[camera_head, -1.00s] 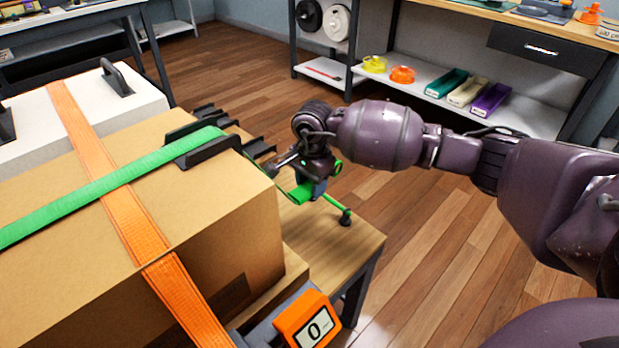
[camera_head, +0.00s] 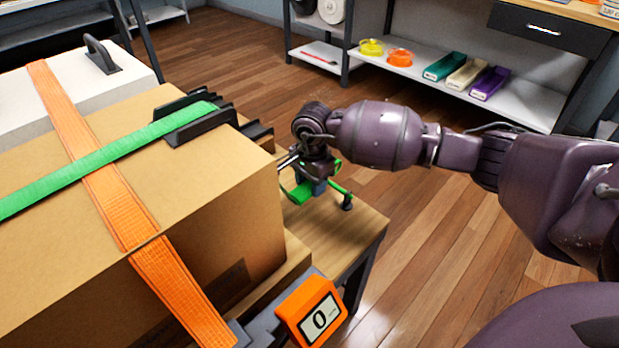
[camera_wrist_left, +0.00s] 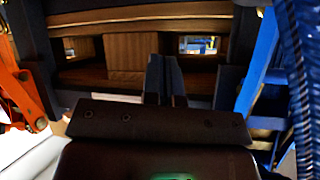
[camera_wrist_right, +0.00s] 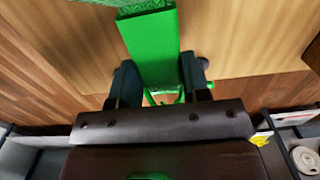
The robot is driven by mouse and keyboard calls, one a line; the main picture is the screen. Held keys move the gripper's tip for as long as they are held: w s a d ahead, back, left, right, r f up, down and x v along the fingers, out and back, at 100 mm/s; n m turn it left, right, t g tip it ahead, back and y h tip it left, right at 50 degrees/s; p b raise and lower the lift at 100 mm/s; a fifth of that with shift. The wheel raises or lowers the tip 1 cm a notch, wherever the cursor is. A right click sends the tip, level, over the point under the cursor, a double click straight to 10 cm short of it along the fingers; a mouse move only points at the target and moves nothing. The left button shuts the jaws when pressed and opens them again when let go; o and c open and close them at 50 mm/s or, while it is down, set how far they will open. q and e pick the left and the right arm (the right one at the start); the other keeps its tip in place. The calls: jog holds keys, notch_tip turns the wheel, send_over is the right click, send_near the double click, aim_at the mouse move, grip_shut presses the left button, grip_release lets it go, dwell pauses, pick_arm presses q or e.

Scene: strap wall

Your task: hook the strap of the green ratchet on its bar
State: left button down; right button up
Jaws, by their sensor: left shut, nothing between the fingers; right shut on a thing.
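The green strap (camera_head: 100,165) runs over the cardboard box and through a black guide (camera_head: 195,124) at the box's edge. My right gripper (camera_head: 312,180) is beyond the box's right side, low over the wooden table. It is shut on the strap, whose flat green band (camera_wrist_right: 150,45) shows between the fingers in the right wrist view. Green parts with a dark-tipped lever (camera_head: 341,187) show by the gripper, probably the green ratchet. The arm hides much of this, and I cannot make out the bar. My left gripper (camera_wrist_left: 165,80) is shut and empty, facing a wooden structure.
An orange strap (camera_head: 115,200) crosses under or over the green one on the cardboard box (camera_head: 200,190). An orange gauge reading 0 (camera_head: 312,312) is at the table's front. An orange ratchet (camera_wrist_left: 20,95) and blue parts (camera_wrist_left: 258,65) flank my left gripper.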

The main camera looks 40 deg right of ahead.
aim_at(301, 191)
jog(key=shift+f, duration=0.6)
pick_arm(q)
jog(key=shift+s+f+b, duration=0.1)
jog(key=shift+f+b, duration=0.05)
jog(key=shift+b, duration=0.25)
pick_arm(e)
jog(key=shift+f, duration=0.6)
jog(key=shift+a, duration=0.15)
pick_arm(q)
jog(key=shift+r, duration=0.25)
pick_arm(e)
jog(key=shift+s+a+f, duration=0.1)
jog(key=shift+a+f, duration=0.05)
jog(key=shift+a, duration=0.5)
jog(key=shift+s+a+f, duration=0.1)
jog(key=shift+a, duration=0.55)
pick_arm(q)
jog(key=shift+w+r+t, duration=0.15)
jog(key=shift+w+t, duration=0.05)
jog(key=shift+t, duration=0.1)
pick_arm(e)
jog(key=shift+a, duration=0.15)
